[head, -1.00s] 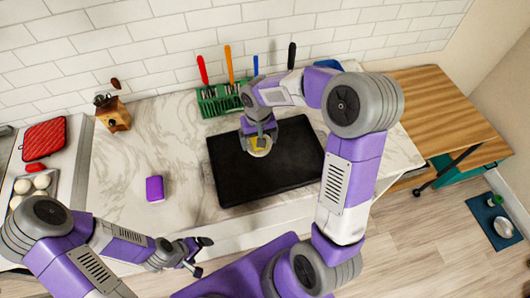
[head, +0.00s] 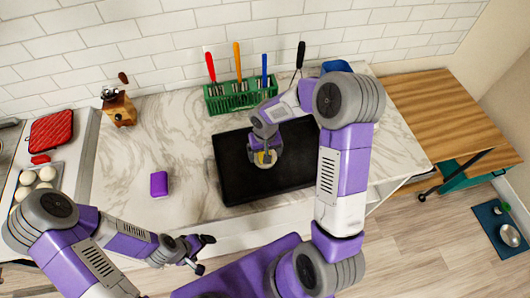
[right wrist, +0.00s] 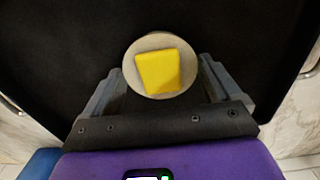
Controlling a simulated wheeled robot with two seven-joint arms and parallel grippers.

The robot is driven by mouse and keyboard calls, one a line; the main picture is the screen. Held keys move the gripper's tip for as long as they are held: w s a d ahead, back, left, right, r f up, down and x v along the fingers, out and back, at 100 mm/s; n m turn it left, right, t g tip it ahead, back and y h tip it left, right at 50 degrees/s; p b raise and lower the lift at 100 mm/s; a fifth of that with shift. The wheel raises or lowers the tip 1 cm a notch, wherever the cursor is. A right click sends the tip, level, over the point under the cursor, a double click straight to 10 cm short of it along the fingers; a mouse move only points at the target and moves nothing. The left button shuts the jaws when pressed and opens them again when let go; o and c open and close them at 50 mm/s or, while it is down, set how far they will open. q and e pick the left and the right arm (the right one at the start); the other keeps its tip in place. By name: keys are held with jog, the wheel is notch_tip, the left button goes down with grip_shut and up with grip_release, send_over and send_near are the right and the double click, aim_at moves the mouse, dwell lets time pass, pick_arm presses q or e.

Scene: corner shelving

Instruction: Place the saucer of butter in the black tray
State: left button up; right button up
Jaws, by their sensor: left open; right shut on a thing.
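The saucer (right wrist: 160,92) is round and pale, with a yellow block of butter (right wrist: 158,70) on it. In the head view the saucer (head: 264,163) is over the middle of the black tray (head: 235,185). My right gripper (right wrist: 160,85) is shut on the saucer, one finger at each side. The black tray fills most of the right wrist view behind the saucer; whether the saucer touches it I cannot tell. My left gripper (head: 205,254) is open and empty, in front of the counter and away from the tray.
A green rack (head: 238,95) with several coloured-handled tools stands behind the tray.

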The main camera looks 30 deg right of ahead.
jog(key=o, duration=1.1)
jog(key=shift+f, duration=0.1)
jog(key=shift+r, duration=0.45)
notch_tip(320, 180, up, 12)
jog(key=p, duration=0.1)
jog(key=shift+f, duration=0.25)
